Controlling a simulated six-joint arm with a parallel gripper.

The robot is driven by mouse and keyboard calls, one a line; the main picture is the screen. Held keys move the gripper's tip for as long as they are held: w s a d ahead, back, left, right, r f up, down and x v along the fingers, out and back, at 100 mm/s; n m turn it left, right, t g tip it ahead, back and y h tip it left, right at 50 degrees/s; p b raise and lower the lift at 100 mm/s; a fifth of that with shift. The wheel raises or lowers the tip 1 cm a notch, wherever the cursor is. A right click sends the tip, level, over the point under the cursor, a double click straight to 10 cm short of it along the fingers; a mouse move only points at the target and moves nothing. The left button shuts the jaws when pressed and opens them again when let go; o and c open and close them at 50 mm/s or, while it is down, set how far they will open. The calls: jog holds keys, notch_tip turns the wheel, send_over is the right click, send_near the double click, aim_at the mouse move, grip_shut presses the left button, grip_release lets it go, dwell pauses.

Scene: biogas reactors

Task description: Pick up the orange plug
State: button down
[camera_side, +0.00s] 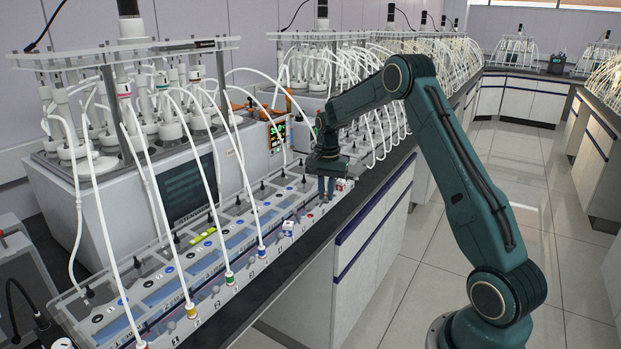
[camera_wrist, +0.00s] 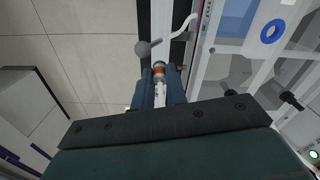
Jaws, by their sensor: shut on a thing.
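My gripper (camera_side: 327,187) is at the far right end of the front panel, fingers pointing down, low over the bench edge. In the wrist view my gripper (camera_wrist: 160,88) has its two blue-grey fingers closed around a small plug with an orange band (camera_wrist: 159,69). The orange band shows between the fingertips, with a pale body behind it. In the side view the orange plug cannot be made out, as the fingers cover that spot. I cannot tell from these views whether it is clear of the panel.
White tubes with yellow (camera_side: 191,311), green (camera_side: 230,278) and blue (camera_side: 262,250) plugs stand along the panel. A grey ball-ended lever (camera_wrist: 143,47) is close to my fingertips. Open floor (camera_side: 420,240) lies right of the bench.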

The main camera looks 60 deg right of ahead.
aim_at(326, 192)
notch_tip(326, 192, up, 20)
jog(key=shift+f, duration=0.2)
dwell(0.4)
jog(key=shift+r, duration=1.5)
dwell(1.0)
jog(key=shift+r, duration=0.7)
jog(key=a, duration=1.8)
jog(key=shift+a, duration=0.3)
dwell(0.8)
jog(key=shift+f, duration=0.1)
